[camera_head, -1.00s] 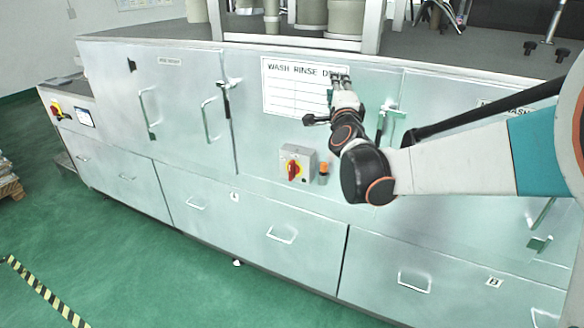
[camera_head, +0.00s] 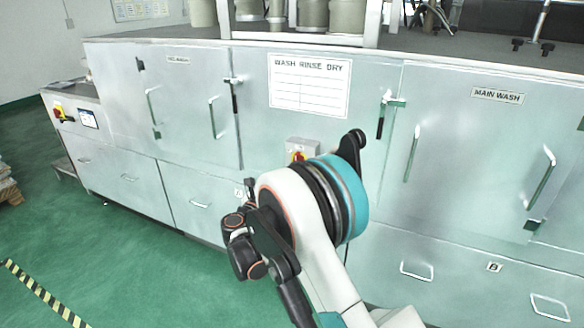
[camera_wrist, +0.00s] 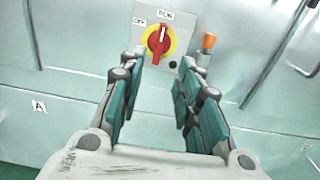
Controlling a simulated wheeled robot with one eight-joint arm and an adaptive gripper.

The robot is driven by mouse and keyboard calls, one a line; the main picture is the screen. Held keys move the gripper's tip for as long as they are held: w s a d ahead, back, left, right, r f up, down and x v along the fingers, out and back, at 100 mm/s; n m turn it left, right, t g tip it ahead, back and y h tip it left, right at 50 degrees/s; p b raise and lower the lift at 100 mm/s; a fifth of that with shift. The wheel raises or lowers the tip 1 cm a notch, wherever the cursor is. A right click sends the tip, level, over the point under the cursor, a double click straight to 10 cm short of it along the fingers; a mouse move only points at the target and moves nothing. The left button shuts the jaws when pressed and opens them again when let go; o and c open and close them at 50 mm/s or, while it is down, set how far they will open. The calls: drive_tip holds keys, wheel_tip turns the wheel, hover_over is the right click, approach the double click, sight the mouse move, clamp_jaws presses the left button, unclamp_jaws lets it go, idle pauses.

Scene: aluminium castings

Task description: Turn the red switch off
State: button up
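The red switch (camera_wrist: 158,40) is a red rotary handle on a yellow disc, on a grey box (camera_wrist: 181,22) fixed to the metal front. Its handle stands nearly upright, tilted slightly right at the top, towards the upper label, which seems to read RUN. Another label, seemingly OFF, is at upper left. In the head view the switch (camera_head: 297,156) is partly hidden by my arm. My gripper (camera_wrist: 160,72) is open and empty in the wrist view, its fingers either side below the switch, apparently not touching it. In the head view I cannot make out its fingers.
An orange-topped button (camera_wrist: 208,41) stands right of the switch box, near my right finger. Door handles (camera_head: 411,153) stick out from the cabinet (camera_head: 470,150). Another red switch (camera_head: 57,110) is at the far left. Green floor (camera_head: 130,260) is open in front.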

sight(299, 160)
drive_tip(key=b+x, duration=0.3)
drive_tip(key=x, duration=1)
drive_tip(key=shift+w, duration=0.35)
drive_tip(key=shift+d, duration=0.1)
drive_tip(key=shift+c, duration=0.3)
clamp_jaws()
